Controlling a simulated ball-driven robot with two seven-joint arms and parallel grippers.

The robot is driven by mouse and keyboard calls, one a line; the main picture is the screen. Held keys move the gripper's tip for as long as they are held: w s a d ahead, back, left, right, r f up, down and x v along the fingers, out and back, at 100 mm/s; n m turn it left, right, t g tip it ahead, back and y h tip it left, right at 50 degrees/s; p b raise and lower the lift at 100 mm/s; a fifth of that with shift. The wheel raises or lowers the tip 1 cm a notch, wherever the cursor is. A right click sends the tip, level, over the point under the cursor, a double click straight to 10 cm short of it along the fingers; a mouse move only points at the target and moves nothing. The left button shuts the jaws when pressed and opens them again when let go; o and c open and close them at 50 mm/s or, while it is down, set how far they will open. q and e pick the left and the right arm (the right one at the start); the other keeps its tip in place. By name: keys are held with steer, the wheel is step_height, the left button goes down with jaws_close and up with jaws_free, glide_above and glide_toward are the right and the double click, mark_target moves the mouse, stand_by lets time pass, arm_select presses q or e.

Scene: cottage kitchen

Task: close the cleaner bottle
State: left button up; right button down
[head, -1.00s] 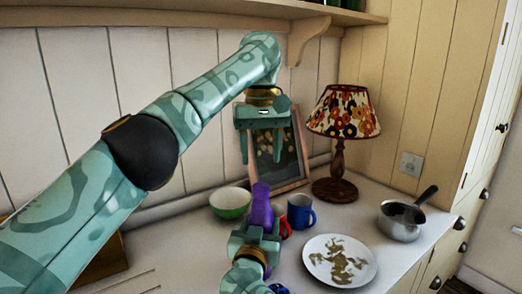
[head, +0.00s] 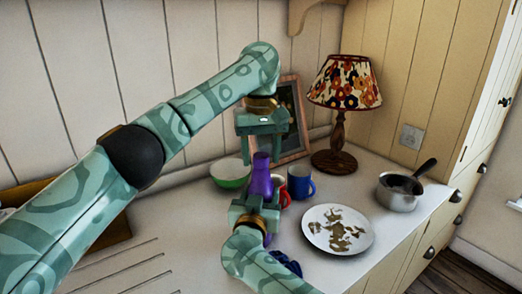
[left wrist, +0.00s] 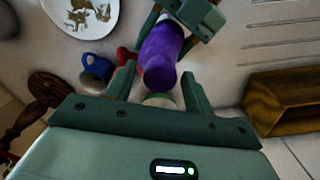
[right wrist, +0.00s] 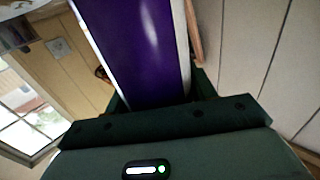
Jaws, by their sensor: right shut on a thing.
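The purple cleaner bottle (head: 261,182) stands roughly upright above the counter. It shows in the left wrist view (left wrist: 160,60) and large in the right wrist view (right wrist: 135,45). My right gripper (head: 255,207) is shut on the lower part of the bottle. My left gripper (head: 263,158) points down over the bottle's top, its fingers apart on either side of it. In the left wrist view the bottle's dark top end lies between the fingers. I cannot tell whether the bottle has a cap on, and I see no separate cap clearly.
The green bowl (head: 229,180), the red mug (head: 284,198) and the blue mug (head: 301,183) stand close by. The stained plate (head: 313,228), saucepan (head: 398,197) and lamp (head: 337,158) are to the right. A picture frame (head: 291,110) leans behind. A dark blue thing (head: 288,262) is partly hidden.

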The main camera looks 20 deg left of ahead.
arm_select(q)
steer(key=c, duration=0.9)
